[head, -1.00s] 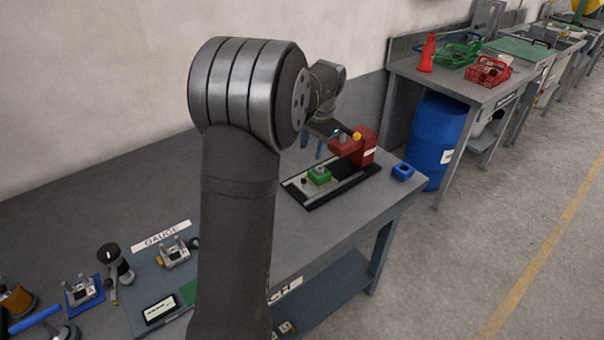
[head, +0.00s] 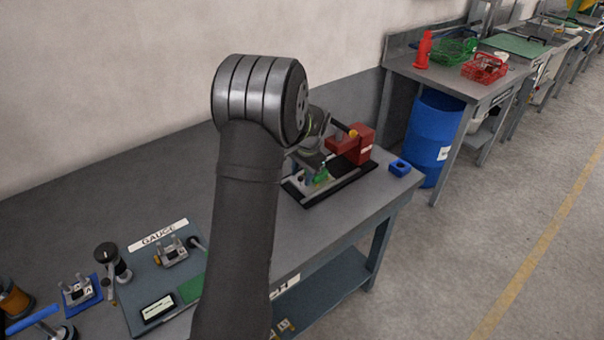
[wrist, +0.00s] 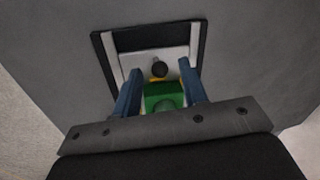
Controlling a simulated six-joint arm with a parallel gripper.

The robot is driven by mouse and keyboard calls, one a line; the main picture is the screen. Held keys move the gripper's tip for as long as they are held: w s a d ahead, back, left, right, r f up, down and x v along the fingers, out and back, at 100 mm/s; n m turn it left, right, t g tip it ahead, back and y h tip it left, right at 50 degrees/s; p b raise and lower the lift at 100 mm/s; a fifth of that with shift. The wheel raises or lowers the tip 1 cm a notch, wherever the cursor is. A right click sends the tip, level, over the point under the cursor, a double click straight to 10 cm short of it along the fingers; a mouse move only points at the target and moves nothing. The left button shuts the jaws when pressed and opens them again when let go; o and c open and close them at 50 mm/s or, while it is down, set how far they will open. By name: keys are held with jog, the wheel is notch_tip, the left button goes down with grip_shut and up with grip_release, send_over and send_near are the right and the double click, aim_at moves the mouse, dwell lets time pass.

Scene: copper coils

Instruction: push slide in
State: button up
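The slide is a light plate on a dark rail base (head: 345,183), with a green block (head: 321,176) on it. In the wrist view, the pale plate (wrist: 175,62) carries a dark round knob (wrist: 159,69) and the green block (wrist: 164,97). My gripper (head: 305,172) is low over the slide's near left end. In the wrist view, my gripper (wrist: 160,72) has its blue fingers apart, one on each side of the green block. The fingers look open, though any contact with the block is hard to see. A red press body (head: 352,146) stands at the rail's far end.
A blue ring-like part (head: 400,167) lies near the bench's right edge. A gauge board (head: 150,262) with fixtures and a display is at the lower left. A blue drum (head: 438,140) stands beyond the bench. The bench between gauge and wall is clear.

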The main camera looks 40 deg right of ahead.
grip_shut()
jog(key=shift+d, duration=2.35)
grip_release()
jog(key=s+r, duration=0.3)
jog(key=r, duration=1.4)
jog(key=shift+s+d, duration=0.15)
jog(key=shift+d, duration=0.15)
